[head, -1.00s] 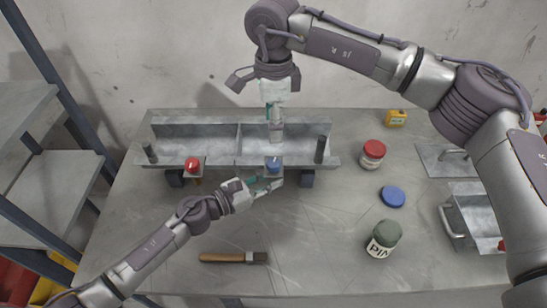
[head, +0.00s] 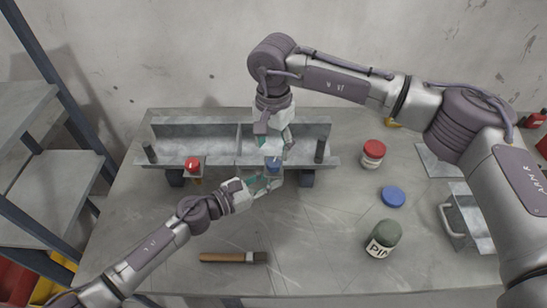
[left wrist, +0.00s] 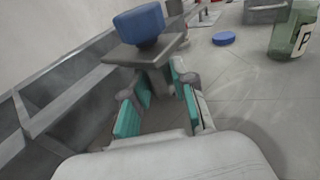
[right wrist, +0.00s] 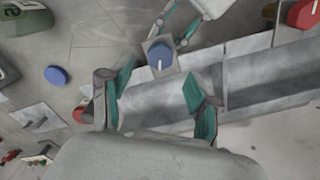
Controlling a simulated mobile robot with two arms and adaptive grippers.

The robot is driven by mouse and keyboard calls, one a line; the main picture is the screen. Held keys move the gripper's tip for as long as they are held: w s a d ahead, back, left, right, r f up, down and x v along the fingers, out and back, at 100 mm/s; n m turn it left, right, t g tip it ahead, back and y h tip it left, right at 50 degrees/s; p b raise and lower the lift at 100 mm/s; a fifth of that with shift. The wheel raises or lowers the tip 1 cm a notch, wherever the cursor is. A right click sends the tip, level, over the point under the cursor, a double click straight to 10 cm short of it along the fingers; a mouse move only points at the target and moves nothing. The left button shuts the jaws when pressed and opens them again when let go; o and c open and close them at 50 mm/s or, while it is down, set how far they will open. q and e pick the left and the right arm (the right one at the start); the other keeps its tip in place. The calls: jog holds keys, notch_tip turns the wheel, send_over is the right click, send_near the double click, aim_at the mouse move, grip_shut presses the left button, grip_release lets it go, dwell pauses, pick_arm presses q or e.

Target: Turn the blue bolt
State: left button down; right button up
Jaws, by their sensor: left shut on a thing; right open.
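The blue bolt (head: 273,166) stands on a small square plate at the front of the metal trough (head: 180,131). It also shows in the left wrist view (left wrist: 140,24) and the right wrist view (right wrist: 162,54). My left gripper (head: 268,184) is shut on the bracket (left wrist: 160,78) under the bolt's plate. The exact contact is partly hidden. My right gripper (head: 273,148) is open above the bolt, reaching in from the trough side. In the right wrist view its fingers (right wrist: 157,80) are spread apart, with the bolt visible just beyond them, roughly between the tips.
A red bolt (head: 192,163) stands on a similar plate to the left. A brush (head: 232,257) lies in front. Shelving (head: 40,180) borders the left side.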

aim_at(274, 162)
notch_tip(274, 162, down, 5)
jog(key=shift+f, duration=0.1)
dwell(0.3)
jog(key=c, duration=1.2)
jog(key=shift+o, duration=0.2)
